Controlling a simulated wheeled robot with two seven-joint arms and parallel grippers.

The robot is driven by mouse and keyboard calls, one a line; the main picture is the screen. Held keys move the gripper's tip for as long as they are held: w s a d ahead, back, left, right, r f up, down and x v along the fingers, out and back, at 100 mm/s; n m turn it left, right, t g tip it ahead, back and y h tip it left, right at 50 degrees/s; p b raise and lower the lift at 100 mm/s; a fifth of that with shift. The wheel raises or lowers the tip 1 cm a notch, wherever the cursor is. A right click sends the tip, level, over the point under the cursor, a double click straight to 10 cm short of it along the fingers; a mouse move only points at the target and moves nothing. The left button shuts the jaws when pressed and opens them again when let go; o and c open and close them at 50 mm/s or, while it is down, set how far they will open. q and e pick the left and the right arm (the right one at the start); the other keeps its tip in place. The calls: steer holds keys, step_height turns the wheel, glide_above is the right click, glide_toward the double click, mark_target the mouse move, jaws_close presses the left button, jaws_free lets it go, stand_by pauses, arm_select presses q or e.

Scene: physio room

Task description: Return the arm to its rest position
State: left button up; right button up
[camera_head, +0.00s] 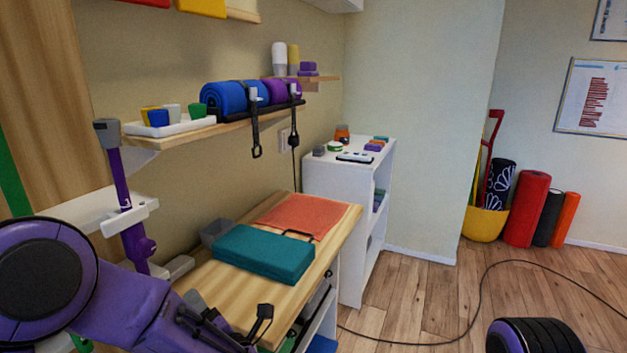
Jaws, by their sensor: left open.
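My left arm comes in from the lower left, purple with a large dark joint. Its gripper (229,310) is open, with its dark fingers apart over the front part of the wooden bench top (335,229). Nothing shows between the fingers. A teal block (264,254) lies on the bench just beyond the gripper, apart from it as far as I can see. My right gripper is not in view.
An orange cloth (303,216) and grey box (215,232) are on the bench. A wall shelf (178,137) with rolled mats hangs above. A white cabinet (340,185) stands behind.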

arm_select(q)
steer(key=s+a+f+m+g+h+p, duration=0.2)
steer(key=s+f+m+h, duration=0.3)
steer(key=f+m, duration=0.4)
steer(key=s+a+f+m+g+h+p, duration=0.1)
steer(key=s+a+f+m+h, duration=0.1)
steer(key=s+f+m, duration=0.7)
steer(key=s+a+f+m+g+h+p, duration=0.1)
steer(key=s+f+m+g, duration=0.1)
steer(key=s, duration=0.6)
steer(key=s+a+f+m+g+h+p, duration=0.1)
steer(key=s+f+m+g, duration=0.2)
steer(key=s+f, duration=0.4)
steer(key=shift+s+a+m+g, duration=0.3)
steer(key=shift+s+a+g, duration=0.05)
steer(key=shift+s+g, duration=0.5)
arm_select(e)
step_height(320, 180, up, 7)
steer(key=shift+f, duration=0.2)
